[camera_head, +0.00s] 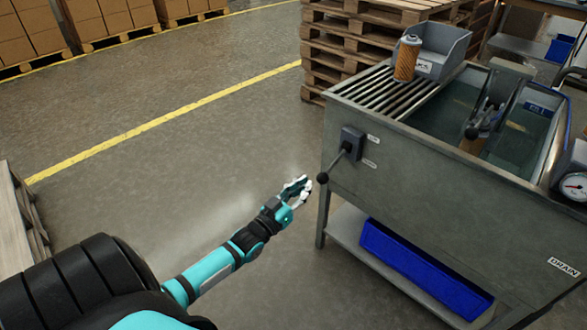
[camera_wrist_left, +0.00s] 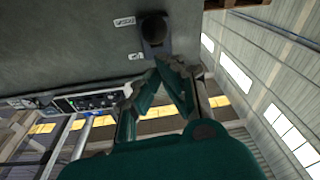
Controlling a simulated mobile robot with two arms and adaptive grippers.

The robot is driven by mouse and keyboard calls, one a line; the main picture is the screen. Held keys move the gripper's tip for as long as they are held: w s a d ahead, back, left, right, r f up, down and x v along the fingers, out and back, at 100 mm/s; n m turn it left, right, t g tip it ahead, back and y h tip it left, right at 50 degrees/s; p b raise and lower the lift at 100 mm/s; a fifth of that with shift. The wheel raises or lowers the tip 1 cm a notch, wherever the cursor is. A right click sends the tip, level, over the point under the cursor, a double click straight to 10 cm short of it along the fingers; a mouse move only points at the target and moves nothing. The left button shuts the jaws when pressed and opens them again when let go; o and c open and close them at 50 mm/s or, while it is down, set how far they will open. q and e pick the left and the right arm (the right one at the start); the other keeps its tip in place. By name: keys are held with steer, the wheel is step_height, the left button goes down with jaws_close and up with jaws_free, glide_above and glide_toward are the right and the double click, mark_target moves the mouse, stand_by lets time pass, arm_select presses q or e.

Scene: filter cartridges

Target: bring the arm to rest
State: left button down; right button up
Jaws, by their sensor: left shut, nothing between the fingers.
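My left arm reaches in from the lower left in the head view. Its gripper (camera_head: 303,188) is shut and empty, in the air just left of a lever's black ball knob (camera_head: 322,178). The lever comes out of a black switch box (camera_head: 351,143) on the side of a grey metal wash tank (camera_head: 425,180). In the left wrist view the closed fingertips (camera_wrist_left: 166,76) lie just below the black knob (camera_wrist_left: 153,28) in the picture; I cannot tell whether they touch anything. My right gripper is not in view.
An orange filter cartridge (camera_head: 406,62) stands on the slatted rack (camera_head: 378,92) beside a grey bin (camera_head: 443,48). A blue tray (camera_head: 425,272) lies on the tank's lower shelf. Wooden pallets (camera_head: 325,50) are stacked behind. The floor left of the tank is clear.

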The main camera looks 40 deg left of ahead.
arm_select(q)
steer(key=s, duration=0.6)
steer(key=s+d+f+m+g, duration=0.1)
steer(key=s+d+f+g, duration=0.35)
steer(key=f, duration=0.45)
steer(key=s+d+f+m+g, duration=0.1)
steer(key=s+d+f+g, duration=0.35)
steer(key=f, duration=0.45)
steer(key=s+d+f+m+g, duration=0.1)
steer(key=s+d+f+g, duration=0.35)
steer(key=f, duration=0.35)
steer(key=s+d+f+g, duration=0.4)
steer(key=s, duration=0.5)
steer(key=s+a+f+m+g+p, duration=0.1)
steer(key=s+a+f+p, duration=0.1)
steer(key=s+p, duration=1.4)
steer(key=shift+s+a+f+p, duration=0.2)
steer(key=shift+s+a+p, duration=0.3)
steer(key=shift+s, duration=0.3)
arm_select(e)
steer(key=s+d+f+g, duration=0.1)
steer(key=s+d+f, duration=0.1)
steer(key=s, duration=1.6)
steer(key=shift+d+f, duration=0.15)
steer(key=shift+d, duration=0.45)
arm_select(q)
steer(key=c, duration=2.1)
jaws_free()
